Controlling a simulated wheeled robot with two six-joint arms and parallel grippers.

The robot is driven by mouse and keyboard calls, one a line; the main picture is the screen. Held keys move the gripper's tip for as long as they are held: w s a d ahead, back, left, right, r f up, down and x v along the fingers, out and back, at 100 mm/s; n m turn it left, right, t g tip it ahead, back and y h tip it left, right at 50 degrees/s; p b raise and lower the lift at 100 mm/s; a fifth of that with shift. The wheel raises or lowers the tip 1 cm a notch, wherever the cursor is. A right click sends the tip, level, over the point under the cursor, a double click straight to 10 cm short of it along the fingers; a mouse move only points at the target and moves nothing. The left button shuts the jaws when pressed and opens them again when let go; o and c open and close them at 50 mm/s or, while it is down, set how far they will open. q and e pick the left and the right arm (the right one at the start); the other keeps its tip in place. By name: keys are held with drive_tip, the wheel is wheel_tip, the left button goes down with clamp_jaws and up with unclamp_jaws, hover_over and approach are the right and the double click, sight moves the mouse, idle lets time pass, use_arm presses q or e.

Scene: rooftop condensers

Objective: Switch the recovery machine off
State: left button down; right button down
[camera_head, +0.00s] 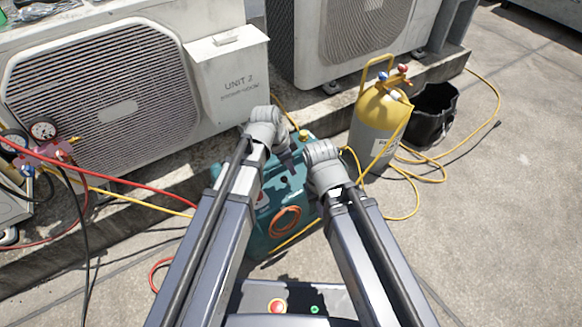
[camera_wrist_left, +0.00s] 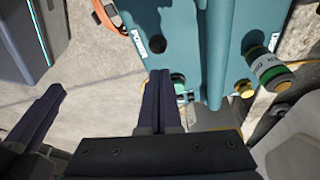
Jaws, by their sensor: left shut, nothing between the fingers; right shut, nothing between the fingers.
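The teal recovery machine (camera_head: 262,238) stands on the ground in the middle of the head view, partly hidden by my arms. In the left wrist view its teal body (camera_wrist_left: 195,25) fills the upper middle, with lettering that looks like POWER and a round black part (camera_wrist_left: 158,45) beside it. My left gripper (camera_head: 287,160) is shut and empty over the machine; its fingers (camera_wrist_left: 164,78) end close to a green-capped fitting. I cannot tell whether they touch. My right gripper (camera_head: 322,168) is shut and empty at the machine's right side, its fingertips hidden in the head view.
A yellow-grey cylinder (camera_head: 376,118) and a black bucket (camera_head: 434,112) stand to the right, with yellow hoses around them. Condenser units (camera_head: 110,100) line the back. Gauges (camera_head: 43,130) with red and yellow hoses are at left.

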use_arm(q)
drive_tip(key=shift+r, duration=0.15)
drive_tip(key=s+a+r+p, duration=0.2)
drive_tip(key=a+r+p, duration=0.1)
drive_tip(key=r+p, duration=0.5)
drive_tip(key=shift+s+a, duration=0.3)
drive_tip(key=shift+s, duration=0.1)
idle(0.6)
